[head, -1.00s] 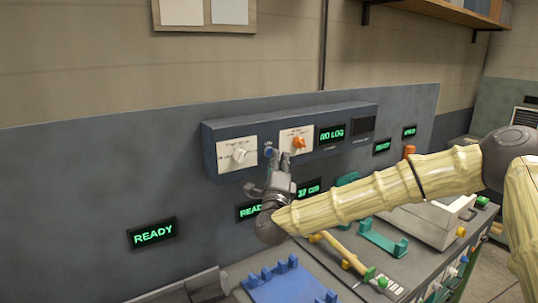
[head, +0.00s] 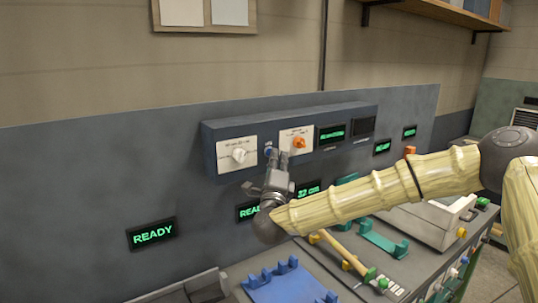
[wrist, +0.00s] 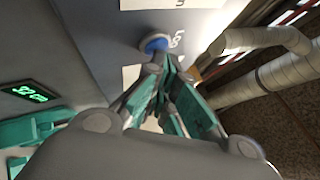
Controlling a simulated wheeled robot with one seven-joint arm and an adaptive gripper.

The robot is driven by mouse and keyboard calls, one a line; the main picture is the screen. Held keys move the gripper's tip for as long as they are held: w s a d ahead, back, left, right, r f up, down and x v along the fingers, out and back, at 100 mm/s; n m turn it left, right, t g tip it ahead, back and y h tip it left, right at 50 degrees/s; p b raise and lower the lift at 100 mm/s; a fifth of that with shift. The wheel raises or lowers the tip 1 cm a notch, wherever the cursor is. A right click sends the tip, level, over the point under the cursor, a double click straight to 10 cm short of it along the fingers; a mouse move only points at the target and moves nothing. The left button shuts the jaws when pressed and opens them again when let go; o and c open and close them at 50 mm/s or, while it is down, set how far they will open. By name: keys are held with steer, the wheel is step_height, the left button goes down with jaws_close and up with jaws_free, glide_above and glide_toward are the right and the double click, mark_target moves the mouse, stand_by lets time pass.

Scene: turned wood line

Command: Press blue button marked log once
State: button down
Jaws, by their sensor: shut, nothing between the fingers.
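The blue button (wrist: 153,44) is on the face of the wall-mounted control box (head: 212,148), beside a small label in the wrist view. In the head view a bit of the button (head: 268,151) shows between the two white dial plates, by my fingertips. My gripper (head: 277,155) is shut and empty, pointing up at the box. In the wrist view its fingertips (wrist: 165,62) are at the button's lower edge; I cannot tell whether they touch it. The box's green-lit display (head: 332,132) shows one longer word, too small to read.
A white knob (head: 239,155) and an orange knob (head: 299,143) sit close on either side of the button. A READY display (head: 152,233) is lower left. Blue (head: 284,284) and green (head: 383,240) holders stand on the bench below.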

steer(key=shift+s+d, duration=0.1)
steer(key=shift+s, duration=0.05)
steer(key=shift+s+d+b, duration=0.4)
steer(key=shift+s+b, duration=0.1)
stand_by(0.4)
steer(key=s+d+b, duration=0.1)
steer(key=s, duration=0.1)
steer(key=s+d+b, duration=0.1)
steer(key=s+d, duration=0.1)
stand_by(0.5)
stand_by(0.5)
